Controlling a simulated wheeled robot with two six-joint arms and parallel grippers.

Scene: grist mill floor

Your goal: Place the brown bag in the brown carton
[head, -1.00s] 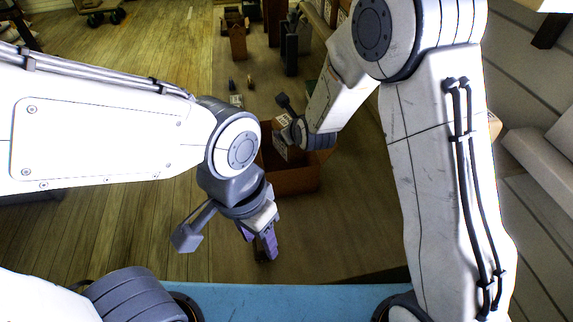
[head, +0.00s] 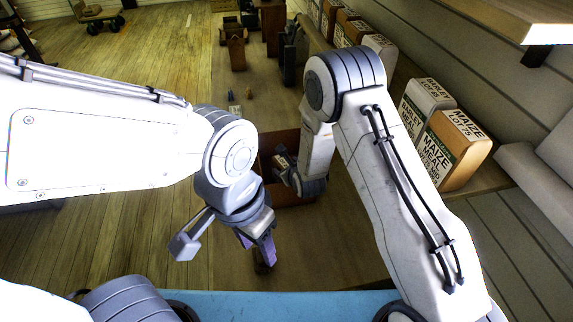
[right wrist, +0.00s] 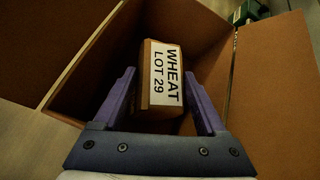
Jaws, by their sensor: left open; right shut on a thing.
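The brown bag (right wrist: 163,98) has a white label reading WHEAT LOT 29. My right gripper (right wrist: 160,82) is shut on it, one purple finger on each side. In the right wrist view the bag is between the walls of the open brown carton (right wrist: 275,80). I cannot tell whether it touches the carton's bottom. In the head view the carton (head: 292,200) stands on the floor mat, partly hidden by my right arm, and the bag shows only in part. My left gripper (head: 262,262) is open and empty, nearer than the carton.
A shelf on the right holds a white meal bag (head: 428,103) and a brown maize bag (head: 458,150). More cartons (head: 235,48) stand at the back. Small items (head: 248,93) lie on the mat beyond the carton. The wooden floor on the left is mostly clear.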

